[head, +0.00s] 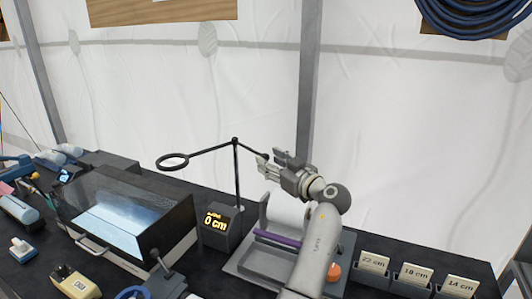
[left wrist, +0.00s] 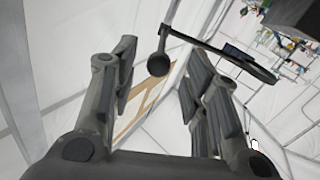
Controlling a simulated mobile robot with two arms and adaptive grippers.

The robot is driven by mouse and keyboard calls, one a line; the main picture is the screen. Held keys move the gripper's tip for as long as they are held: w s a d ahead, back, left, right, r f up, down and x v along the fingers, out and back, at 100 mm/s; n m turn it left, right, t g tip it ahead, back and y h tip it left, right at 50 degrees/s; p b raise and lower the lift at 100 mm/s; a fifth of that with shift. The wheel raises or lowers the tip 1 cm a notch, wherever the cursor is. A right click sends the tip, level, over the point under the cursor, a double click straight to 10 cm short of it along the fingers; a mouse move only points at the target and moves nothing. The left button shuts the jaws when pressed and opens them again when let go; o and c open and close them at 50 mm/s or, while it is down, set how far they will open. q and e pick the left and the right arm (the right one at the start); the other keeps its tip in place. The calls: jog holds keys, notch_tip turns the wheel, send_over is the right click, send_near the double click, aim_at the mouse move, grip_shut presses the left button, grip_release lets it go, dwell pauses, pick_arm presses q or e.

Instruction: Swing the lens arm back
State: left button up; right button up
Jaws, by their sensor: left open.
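The lens arm (head: 208,150) is a thin black bar on top of an upright black post (head: 237,178). A black ring (head: 173,161) is at its left end and a short right part ends in a dark knob (head: 264,156). My left gripper (head: 268,162) is open at the knob end. In the left wrist view the round knob (left wrist: 158,66) shows between the spread fingers of my left gripper (left wrist: 160,58), and no finger clearly touches it. The ring (left wrist: 265,73) shows there at upper right. My right gripper is in neither view.
A grey tray (head: 262,264) lies beneath my arm. Cards marked 22, 18 and 14 cm (head: 416,273) stand at right. A white tent wall is behind.

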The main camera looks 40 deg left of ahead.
aim_at(267, 159)
pick_arm(q)
jog(key=shift+w+a+p, duration=0.15)
jog(key=shift+a+p, duration=0.05)
jog(key=shift+a, duration=0.55)
jog(key=shift+w+a+p, duration=0.15)
jog(key=shift+a, duration=0.6)
jog(key=shift+c, duration=0.2)
grip_shut()
